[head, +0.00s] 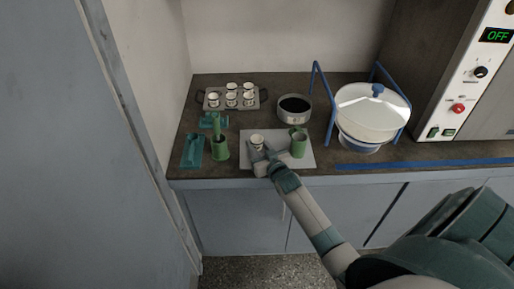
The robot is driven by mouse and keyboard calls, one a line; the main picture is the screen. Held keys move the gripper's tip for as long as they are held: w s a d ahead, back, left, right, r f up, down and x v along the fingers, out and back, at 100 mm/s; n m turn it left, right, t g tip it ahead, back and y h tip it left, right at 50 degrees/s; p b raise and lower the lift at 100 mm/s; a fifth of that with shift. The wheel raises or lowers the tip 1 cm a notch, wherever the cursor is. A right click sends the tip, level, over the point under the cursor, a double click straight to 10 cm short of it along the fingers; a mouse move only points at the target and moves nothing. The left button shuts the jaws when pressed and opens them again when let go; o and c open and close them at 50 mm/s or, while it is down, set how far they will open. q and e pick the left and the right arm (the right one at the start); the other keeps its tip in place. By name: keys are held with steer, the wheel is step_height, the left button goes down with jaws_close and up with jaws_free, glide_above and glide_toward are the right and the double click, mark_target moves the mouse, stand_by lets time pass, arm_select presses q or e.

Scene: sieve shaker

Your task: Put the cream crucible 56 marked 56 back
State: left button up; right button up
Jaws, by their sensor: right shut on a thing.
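My right gripper (260,158) is at the front of the pale mat (282,163), closed around a small cream crucible (257,140) that stands upright at its fingertips. The crucible has a dark opening, and its marking is too small to read. I cannot tell whether it touches the mat. My left gripper does not show.
A green mortar and pestle (220,148) and teal scoop (192,151) lie left. A lidded white sieve vessel (372,108) in a blue frame stands right.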

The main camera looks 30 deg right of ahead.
stand_by(0.3)
steer(key=o, duration=1)
steer(key=shift+f, duration=0.1)
steer(key=shift+o, duration=0.2)
steer(key=shift+r, duration=0.25)
steer(key=shift+s+a+r+p, duration=0.1)
steer(key=shift+s+r+p, duration=0.05)
steer(key=shift+s+p, duration=0.5)
steer(key=p+v, duration=0.5)
steer(key=v, duration=0.4)
steer(key=shift+s+p, duration=0.4)
steer(key=shift+s+a, duration=0.1)
steer(key=shift+s, duration=0.3)
